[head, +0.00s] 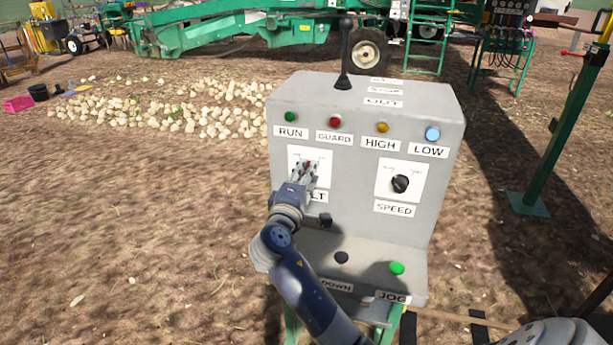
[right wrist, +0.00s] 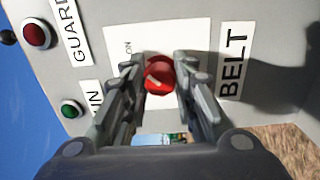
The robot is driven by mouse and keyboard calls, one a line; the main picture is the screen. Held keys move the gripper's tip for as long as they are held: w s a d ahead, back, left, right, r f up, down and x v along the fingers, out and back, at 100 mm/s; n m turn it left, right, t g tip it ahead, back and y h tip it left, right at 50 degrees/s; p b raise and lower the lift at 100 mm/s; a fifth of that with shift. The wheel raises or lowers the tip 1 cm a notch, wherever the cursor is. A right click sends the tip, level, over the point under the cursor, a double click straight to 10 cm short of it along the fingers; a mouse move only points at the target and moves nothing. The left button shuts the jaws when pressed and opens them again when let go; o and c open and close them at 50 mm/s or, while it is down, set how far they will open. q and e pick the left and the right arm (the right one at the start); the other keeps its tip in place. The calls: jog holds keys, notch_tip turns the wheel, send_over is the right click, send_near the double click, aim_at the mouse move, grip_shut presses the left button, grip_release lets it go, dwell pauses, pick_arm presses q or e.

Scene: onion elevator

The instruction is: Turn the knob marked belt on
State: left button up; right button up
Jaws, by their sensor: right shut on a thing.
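The grey control box (head: 365,230) stands in the middle of the head view. Its belt knob (right wrist: 158,76) is red with a pale pointer line and sits on a white plate (right wrist: 144,45) with a small "ON" mark. The BELT label (right wrist: 233,65) is beside it in the right wrist view; in the head view my arm partly hides this label. My right gripper (head: 305,172) is at the knob, its two fingers (right wrist: 159,72) on either side of it and shut on it. The knob is mostly hidden in the head view. My left gripper is not in view.
The black speed knob (head: 400,184) is right of the belt knob. Lamps line the top, including the red guard lamp (head: 335,122). A black lever (head: 344,55) rises from the box top. A green jog button (head: 397,268) is on the lower ledge. Onions (head: 170,108) lie behind.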

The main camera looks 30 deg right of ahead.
jog(key=o, duration=1.1)
jog(key=shift+c, duration=0.2)
jog(key=v, duration=1.2)
